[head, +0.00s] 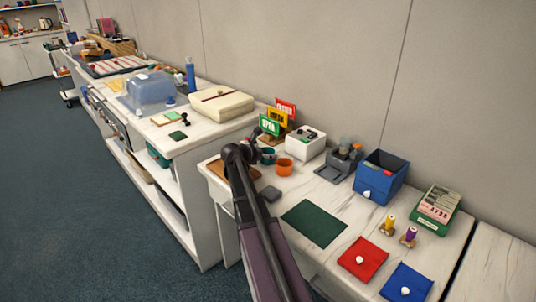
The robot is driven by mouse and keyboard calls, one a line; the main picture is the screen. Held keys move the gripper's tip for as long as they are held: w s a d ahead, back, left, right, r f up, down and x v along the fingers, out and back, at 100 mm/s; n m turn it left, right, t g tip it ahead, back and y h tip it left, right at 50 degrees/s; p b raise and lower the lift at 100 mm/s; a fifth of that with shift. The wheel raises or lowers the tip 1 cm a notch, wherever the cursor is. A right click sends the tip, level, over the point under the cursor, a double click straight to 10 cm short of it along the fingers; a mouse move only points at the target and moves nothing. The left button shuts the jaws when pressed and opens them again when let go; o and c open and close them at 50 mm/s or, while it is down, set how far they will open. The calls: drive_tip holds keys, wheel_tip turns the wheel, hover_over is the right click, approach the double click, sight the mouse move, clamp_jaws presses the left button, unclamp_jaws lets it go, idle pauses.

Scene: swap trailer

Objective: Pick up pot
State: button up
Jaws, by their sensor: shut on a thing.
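A small teal pot (267,157) is at the left end of the near white table, right beside the end of my arm. An orange pot (285,167) stands upright on the table just right of it, apart from my gripper. My gripper (256,153) is dark and small in this view, partly hidden by my own arm. It is shut on the teal pot. Whether the teal pot touches the table cannot be told.
Colored signs (270,125) and a white box (305,142) stand close behind the pots. A blue box (381,177) is farther right. A higher white counter (205,137) borders the left.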

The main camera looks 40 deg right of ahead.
drive_tip(key=shift+r+p, duration=1.35)
drive_tip(key=shift+r, duration=0.2)
drive_tip(key=shift+s+a+r, duration=0.1)
drive_tip(key=shift+s, duration=0.05)
drive_tip(key=s+a, duration=0.3)
drive_tip(key=s, duration=0.1)
drive_tip(key=s+a+r+p, duration=0.1)
drive_tip(key=s+a, duration=0.2)
drive_tip(key=s, duration=0.1)
drive_tip(key=s+a, duration=0.4)
drive_tip(key=shift+r, duration=0.15)
drive_tip(key=shift+p, duration=0.35)
wheel_tip(320, 180, up, 35)
drive_tip(key=p, duration=3.4)
drive_tip(key=shift+p, duration=0.35)
drive_tip(key=shift+s, duration=0.1)
